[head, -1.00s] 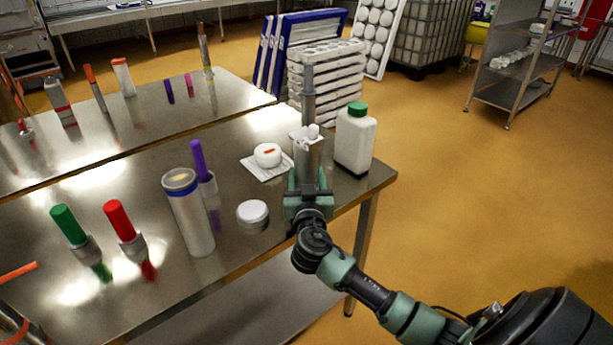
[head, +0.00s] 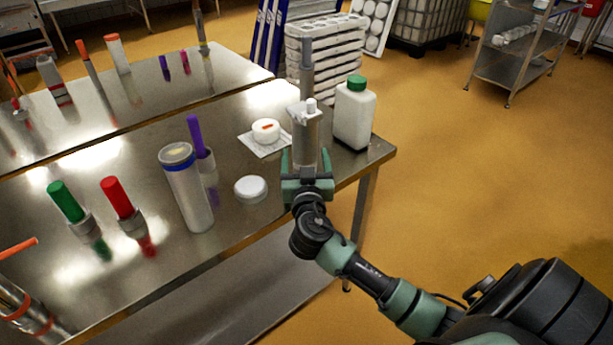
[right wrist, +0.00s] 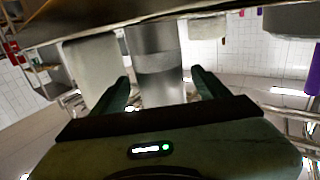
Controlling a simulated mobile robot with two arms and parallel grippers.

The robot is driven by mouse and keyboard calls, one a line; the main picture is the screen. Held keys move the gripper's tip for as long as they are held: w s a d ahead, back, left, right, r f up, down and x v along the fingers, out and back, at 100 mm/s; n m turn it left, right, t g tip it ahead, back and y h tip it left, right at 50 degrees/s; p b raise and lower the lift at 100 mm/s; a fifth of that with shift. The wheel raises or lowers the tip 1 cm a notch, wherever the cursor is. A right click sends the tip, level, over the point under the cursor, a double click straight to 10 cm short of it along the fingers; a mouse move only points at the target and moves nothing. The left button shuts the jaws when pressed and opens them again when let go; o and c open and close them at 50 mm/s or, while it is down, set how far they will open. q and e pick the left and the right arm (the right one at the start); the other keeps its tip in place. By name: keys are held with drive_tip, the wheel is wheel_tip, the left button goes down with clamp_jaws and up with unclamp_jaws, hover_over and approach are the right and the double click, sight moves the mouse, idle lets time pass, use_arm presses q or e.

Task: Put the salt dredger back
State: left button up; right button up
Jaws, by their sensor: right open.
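A steel cylinder (head: 305,146), which I take to be the salt dredger, stands upright near the right end of the steel table. Its top carries a pale plate with a white knob. My right gripper (head: 306,165) is open, with one finger on each side of it. In the right wrist view the cylinder (right wrist: 158,65) shows between the spread fingers (right wrist: 160,88), with gaps on both sides. Its base is hidden behind the gripper in the head view. My left gripper is not in view.
A white bottle with a green cap (head: 354,115) stands close right of the cylinder. A grey post (head: 307,68) rises behind. A round white lid (head: 250,189), a blue-banded cylinder (head: 190,195) and a purple handle (head: 197,135) stand to the left.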

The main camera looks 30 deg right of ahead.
drive_tip(key=b+v, duration=0.2)
drive_tip(key=v, duration=0.7)
drive_tip(key=shift+s, duration=0.2)
